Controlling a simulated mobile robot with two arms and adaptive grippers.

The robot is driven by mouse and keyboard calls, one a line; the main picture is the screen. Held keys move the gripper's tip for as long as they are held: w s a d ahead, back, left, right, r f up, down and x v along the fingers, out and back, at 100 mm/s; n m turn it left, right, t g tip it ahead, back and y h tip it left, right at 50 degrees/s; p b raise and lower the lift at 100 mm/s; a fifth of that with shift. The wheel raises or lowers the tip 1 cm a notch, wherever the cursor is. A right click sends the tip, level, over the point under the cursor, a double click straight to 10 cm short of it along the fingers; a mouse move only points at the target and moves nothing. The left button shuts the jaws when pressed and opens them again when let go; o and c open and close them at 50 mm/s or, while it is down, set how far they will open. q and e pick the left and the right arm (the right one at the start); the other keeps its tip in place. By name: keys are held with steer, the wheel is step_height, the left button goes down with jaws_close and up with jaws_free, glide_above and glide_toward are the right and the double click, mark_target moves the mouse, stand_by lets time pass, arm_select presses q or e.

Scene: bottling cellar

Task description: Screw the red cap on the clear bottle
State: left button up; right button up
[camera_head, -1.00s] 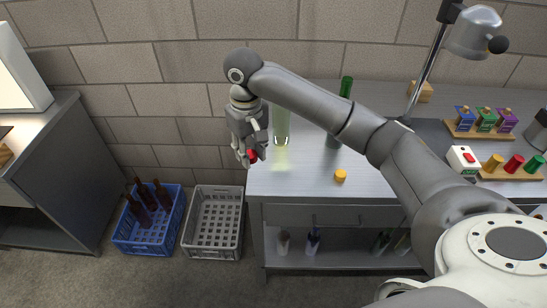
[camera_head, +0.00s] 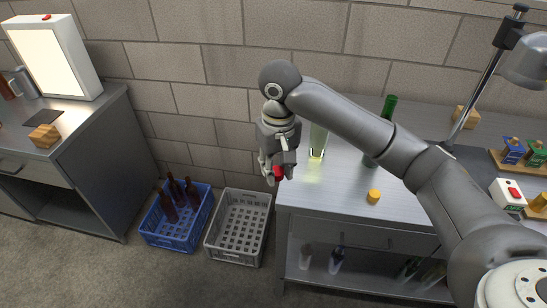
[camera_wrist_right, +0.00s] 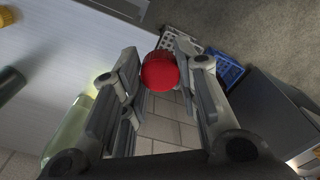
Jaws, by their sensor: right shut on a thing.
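The red cap (camera_wrist_right: 160,71) is held between the fingertips of my right gripper (camera_head: 275,175) in the right wrist view. In the head view the cap (camera_head: 279,172) shows as a small red spot at the fingertips, beside the left edge of the workbench (camera_head: 335,190). The cap and bottle are apart. My left gripper is out of view.
A yellow cap (camera_head: 374,196) and a green bottle (camera_head: 388,108) are on the bench. A lamp (camera_head: 528,60) and a white box with a red button (camera_head: 507,195) stand at right. Below, a grey crate (camera_head: 238,225) is empty; a blue crate (camera_head: 160,240) holds brown bottles.

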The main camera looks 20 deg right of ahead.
steer(key=s+f+m, duration=0.1)
steer(key=s, duration=1.2)
steer(key=shift+s+d+f, duration=0.2)
steer(key=shift+s+d, duration=0.05)
steer(key=shift+s, duration=0.15)
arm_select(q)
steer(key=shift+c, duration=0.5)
